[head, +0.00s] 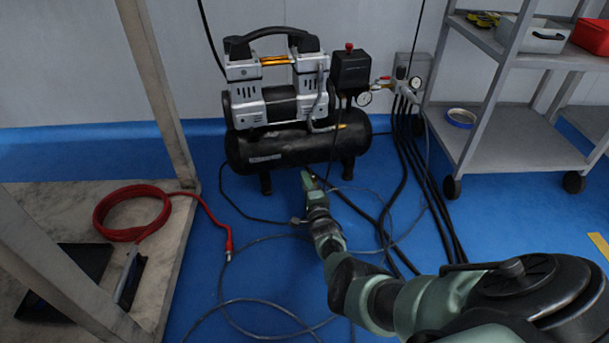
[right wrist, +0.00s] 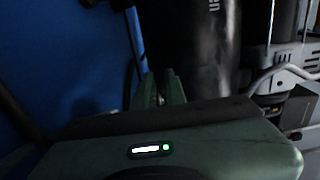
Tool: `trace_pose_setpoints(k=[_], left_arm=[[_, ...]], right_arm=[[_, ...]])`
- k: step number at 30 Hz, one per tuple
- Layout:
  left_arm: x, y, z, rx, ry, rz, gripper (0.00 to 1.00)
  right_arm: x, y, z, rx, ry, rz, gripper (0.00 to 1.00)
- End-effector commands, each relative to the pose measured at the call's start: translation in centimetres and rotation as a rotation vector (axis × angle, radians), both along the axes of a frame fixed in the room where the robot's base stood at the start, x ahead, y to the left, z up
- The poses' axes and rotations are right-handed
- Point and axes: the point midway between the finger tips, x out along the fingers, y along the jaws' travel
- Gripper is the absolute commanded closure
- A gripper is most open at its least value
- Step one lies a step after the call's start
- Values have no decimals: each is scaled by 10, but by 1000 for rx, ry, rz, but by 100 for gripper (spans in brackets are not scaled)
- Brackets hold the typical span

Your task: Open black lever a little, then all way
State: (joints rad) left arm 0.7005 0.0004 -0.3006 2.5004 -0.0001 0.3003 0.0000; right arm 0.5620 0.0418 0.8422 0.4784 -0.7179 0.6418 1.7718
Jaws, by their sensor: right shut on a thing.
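The air compressor stands on the blue floor, with its black tank (head: 272,148) lying below the silver motor heads (head: 262,82). My right gripper (head: 306,177) reaches to the lower front of the tank. In the right wrist view, my right gripper (right wrist: 161,86) has its two green fingers close together against the dark tank (right wrist: 205,45). It is shut on a small part at the tank, taken to be the black lever, which the fingers mostly hide. How far the lever is turned cannot be seen. My left gripper is not in view.
A black pressure switch with a red knob (head: 349,47) and gauges (head: 364,98) sit right of the motor. Black hoses (head: 400,165) and thin cables cross the floor. A grey cart (head: 500,135) stands right. A red coiled hose (head: 125,235) lies left on a bench.

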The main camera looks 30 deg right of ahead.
Motion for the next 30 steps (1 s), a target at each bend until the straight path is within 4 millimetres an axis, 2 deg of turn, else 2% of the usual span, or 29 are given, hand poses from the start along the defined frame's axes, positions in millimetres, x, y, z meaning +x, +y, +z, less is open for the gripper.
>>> trace_pose_setpoints(k=[3,12,23,24,26,30], left_arm=[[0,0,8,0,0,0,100],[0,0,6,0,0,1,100],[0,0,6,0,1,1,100],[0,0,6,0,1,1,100],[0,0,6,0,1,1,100],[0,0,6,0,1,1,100]], right_arm=[[-3,-4,4,-10,-2,83,100],[-9,-4,1,-3,-2,244,100],[-10,-4,0,0,-1,261,100],[-10,-4,0,0,-1,261,86],[-10,-4,0,0,-1,261,69],[-10,-4,0,0,0,261,66]])
